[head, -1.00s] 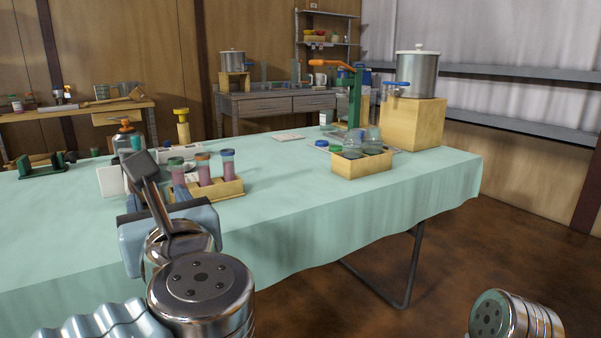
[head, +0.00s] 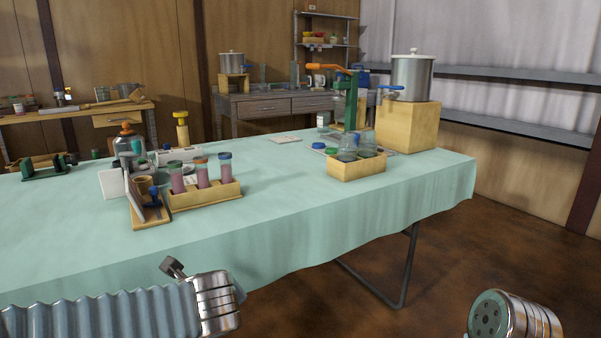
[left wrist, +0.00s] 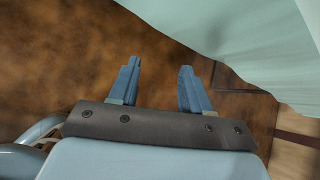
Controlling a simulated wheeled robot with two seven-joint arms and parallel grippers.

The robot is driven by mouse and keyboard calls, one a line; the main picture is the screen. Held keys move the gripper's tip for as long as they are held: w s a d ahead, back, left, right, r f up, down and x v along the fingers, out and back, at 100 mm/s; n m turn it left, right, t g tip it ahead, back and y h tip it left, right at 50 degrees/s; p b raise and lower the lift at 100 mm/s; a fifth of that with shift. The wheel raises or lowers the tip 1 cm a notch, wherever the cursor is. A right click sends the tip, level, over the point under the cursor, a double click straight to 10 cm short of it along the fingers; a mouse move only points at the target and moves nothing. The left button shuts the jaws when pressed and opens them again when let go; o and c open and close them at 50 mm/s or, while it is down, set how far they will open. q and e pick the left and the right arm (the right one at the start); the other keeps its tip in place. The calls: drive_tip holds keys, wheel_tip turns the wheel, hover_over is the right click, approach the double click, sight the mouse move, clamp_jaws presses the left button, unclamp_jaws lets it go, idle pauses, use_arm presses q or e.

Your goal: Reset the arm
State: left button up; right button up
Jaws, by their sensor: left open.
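My left arm lies low at the bottom left of the head view, below the front edge of the table; its gripper is mostly hidden there. In the left wrist view my left gripper (left wrist: 157,85) has its two blue fingers apart, with nothing between them. It hangs over the brown floor, beside the hanging tablecloth. My right arm shows only as a metal link at the bottom right of the head view, and its gripper is out of the picture.
The table with a pale green cloth (head: 270,215) holds a wooden rack (head: 205,195) of pink-filled jars and a wooden box (head: 356,168) of clear jars. A steel pot (head: 412,78) stands on a wooden block (head: 407,125). Floor at front right is clear.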

use_arm(q)
drive_tip(key=s+d+f+n+g+h+p, duration=0.1)
drive_tip(key=s+d+f+n+g+h, duration=0.3)
drive_tip(key=f, duration=0.5)
drive_tip(key=s+d+f+n+g+h+p, duration=0.1)
drive_tip(key=s+f+n, duration=0.1)
drive_tip(key=f+n, duration=0.55)
drive_tip(key=s+d+f+n+g+h+p, duration=0.1)
drive_tip(key=s+d+f+n+g+h, duration=0.2)
drive_tip(key=f, duration=0.7)
drive_tip(key=s+a+f+n, duration=0.2)
drive_tip(key=s+f+n, duration=0.1)
drive_tip(key=f+n, duration=0.3)
drive_tip(key=s+a+f+n+y+p, duration=0.1)
drive_tip(key=s+a+f+n, duration=0.1)
drive_tip(key=f+n, duration=0.4)
drive_tip(key=shift+s+a+n, duration=0.35)
drive_tip(key=shift+s+n, duration=0.4)
drive_tip(key=shift+n, duration=0.3)
